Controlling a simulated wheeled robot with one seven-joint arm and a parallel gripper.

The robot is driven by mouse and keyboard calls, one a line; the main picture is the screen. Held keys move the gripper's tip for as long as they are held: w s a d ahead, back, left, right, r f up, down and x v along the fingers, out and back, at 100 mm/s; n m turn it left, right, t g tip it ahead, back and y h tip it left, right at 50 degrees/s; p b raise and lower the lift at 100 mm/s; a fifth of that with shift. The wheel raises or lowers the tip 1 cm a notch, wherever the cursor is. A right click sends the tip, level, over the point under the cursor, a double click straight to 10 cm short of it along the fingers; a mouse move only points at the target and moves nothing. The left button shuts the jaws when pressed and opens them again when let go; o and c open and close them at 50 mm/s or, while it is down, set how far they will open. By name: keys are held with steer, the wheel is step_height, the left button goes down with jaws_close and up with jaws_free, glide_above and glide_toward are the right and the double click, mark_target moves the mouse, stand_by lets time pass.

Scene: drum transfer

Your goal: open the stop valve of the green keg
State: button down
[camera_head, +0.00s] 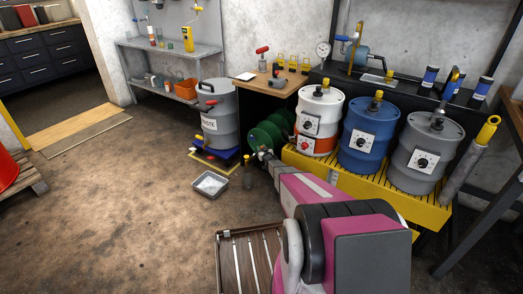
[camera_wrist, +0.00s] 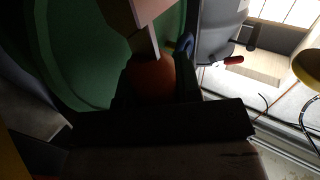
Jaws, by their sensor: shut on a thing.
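The green keg (camera_head: 268,137) lies on its side left of the yellow drum stand. Its green end (camera_wrist: 95,50) fills the upper left of the wrist view. My gripper (camera_wrist: 155,75) is right in front of this end, its dark fingers shut on a rounded orange-red part, seemingly the stop valve's handle (camera_wrist: 152,82). A pale pinkish bar (camera_wrist: 142,28) crosses just above it. A small blue part (camera_wrist: 185,44) shows at the keg's edge. The wrist view is dark, and the valve's body and setting are hard to make out. In the head view my arm hides much of the contact.
White (camera_head: 320,105), blue (camera_head: 368,133) and grey (camera_head: 425,150) drums stand on the yellow grated stand (camera_head: 350,182) at right. A grey waste drum (camera_head: 219,125) stands behind left. A metal tray (camera_head: 210,184) lies on the floor nearby.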

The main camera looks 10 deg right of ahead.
steer(key=s+a+f+n+y, duration=0.2)
steer(key=n+y, duration=0.4)
steer(key=n, duration=0.5)
steer(key=s+a+f+n+y, duration=0.3)
steer(key=n+y, duration=0.4)
steer(key=n, duration=0.5)
steer(key=shift+f+t+y, duration=0.3)
steer(key=shift+f, duration=0.2)
steer(key=shift+s+a+n, duration=0.1)
steer(key=shift+n, duration=0.2)
steer(key=c, duration=0.8)
jaws_free()
steer(key=shift+f, duration=0.1)
